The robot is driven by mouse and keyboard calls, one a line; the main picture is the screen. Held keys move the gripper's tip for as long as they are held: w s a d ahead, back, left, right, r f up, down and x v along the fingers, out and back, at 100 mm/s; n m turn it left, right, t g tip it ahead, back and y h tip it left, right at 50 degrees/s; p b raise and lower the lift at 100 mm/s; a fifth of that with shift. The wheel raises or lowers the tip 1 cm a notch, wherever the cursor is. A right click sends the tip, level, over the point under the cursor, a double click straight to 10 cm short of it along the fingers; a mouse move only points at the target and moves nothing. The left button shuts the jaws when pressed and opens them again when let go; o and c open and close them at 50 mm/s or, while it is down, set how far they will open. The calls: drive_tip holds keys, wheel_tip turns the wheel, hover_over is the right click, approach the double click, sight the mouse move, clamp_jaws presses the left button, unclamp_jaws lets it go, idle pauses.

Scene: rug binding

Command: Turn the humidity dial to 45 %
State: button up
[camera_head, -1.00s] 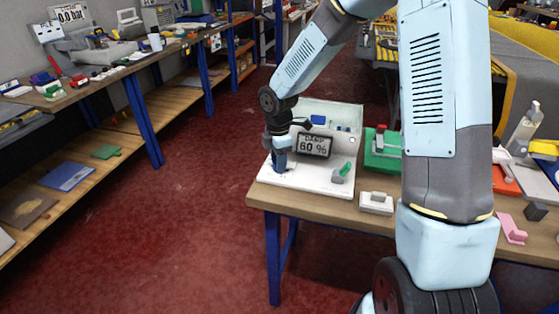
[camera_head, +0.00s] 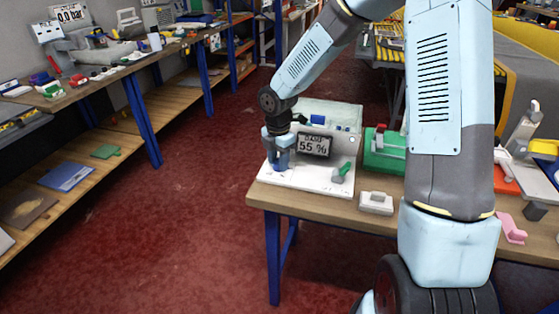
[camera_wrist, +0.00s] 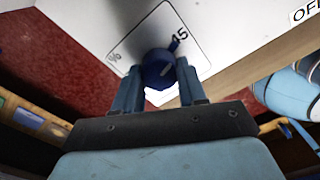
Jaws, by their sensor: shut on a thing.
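The humidity dial is a blue knob (camera_wrist: 158,70) on a white panel (camera_wrist: 95,20), seen between my fingers in the wrist view. My gripper (camera_wrist: 160,88) is shut on the dial, one finger on each side. In the head view my gripper (camera_head: 279,157) points down over the left part of the white humidity unit (camera_head: 305,181). The unit's display (camera_head: 314,145) reads 55 %. The dial is mostly hidden by the fingers there.
A green-handled lever (camera_head: 343,171) stands on the unit, right of the display. A small white switch block (camera_head: 376,202) sits in front on the wooden bench. Open red floor lies left of the bench.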

sight(278, 162)
drive_tip(key=shift+s, duration=0.15)
drive_tip(key=o, duration=1.1)
drive_tip(key=shift+c, duration=0.2)
wheel_tip(278, 162, up, 14)
drive_tip(key=shift+f, duration=0.15)
drive_tip(key=s+d+r+m+t, duration=0.2)
drive_tip(key=s+d+r+m, duration=0.5)
drive_tip(key=s+m, duration=0.5)
drive_tip(key=s+d+r+m+t, duration=0.3)
drive_tip(key=s+d+r+m, duration=0.4)
drive_tip(key=s+d+m, duration=0.5)
drive_tip(key=shift+s+r+m+t, duration=0.25)
drive_tip(key=shift+s+m, duration=0.3)
drive_tip(key=shift+m, duration=0.55)
